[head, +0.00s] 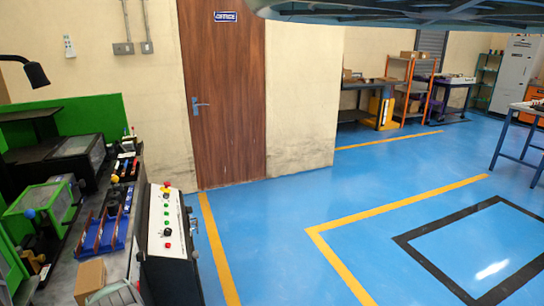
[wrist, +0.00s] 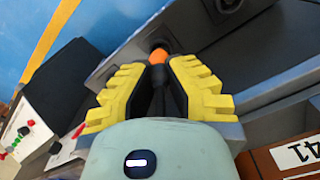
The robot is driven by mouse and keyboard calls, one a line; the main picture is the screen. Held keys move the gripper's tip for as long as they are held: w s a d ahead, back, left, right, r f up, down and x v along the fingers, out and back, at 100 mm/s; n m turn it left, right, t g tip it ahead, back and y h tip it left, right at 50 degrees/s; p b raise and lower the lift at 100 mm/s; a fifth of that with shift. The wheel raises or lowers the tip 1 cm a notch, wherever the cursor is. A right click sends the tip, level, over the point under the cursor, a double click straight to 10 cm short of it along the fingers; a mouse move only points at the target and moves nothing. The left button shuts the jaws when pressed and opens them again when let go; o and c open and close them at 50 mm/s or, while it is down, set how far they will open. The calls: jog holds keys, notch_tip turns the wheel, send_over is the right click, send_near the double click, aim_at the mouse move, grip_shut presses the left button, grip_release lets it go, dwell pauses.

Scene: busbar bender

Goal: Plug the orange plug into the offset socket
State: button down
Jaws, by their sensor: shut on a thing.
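In the wrist view my gripper (wrist: 162,76) has its yellow ridged fingers closed around the dark body of the orange plug (wrist: 159,57). The orange part shows just beyond the fingertips. It points at a dark round socket (wrist: 157,39) on a grey panel, right in front of it. I cannot tell whether the plug touches the socket or is partly inside it. Another dark round socket (wrist: 228,5) shows on a grey block at the top right edge. I cannot tell which is the offset one. Neither plug nor sockets can be made out in the head view.
A white control box with coloured buttons (head: 167,226) stands at the right end of the bench, and shows at left in the wrist view (wrist: 24,131). A cardboard box (head: 89,278) and blue rack (head: 103,232) are on the bench.

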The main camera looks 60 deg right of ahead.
jog(key=shift+r+p, duration=2.1)
jog(key=shift+r, duration=0.5)
jog(key=shift+f, duration=0.1)
jog(key=shift+w, duration=0.1)
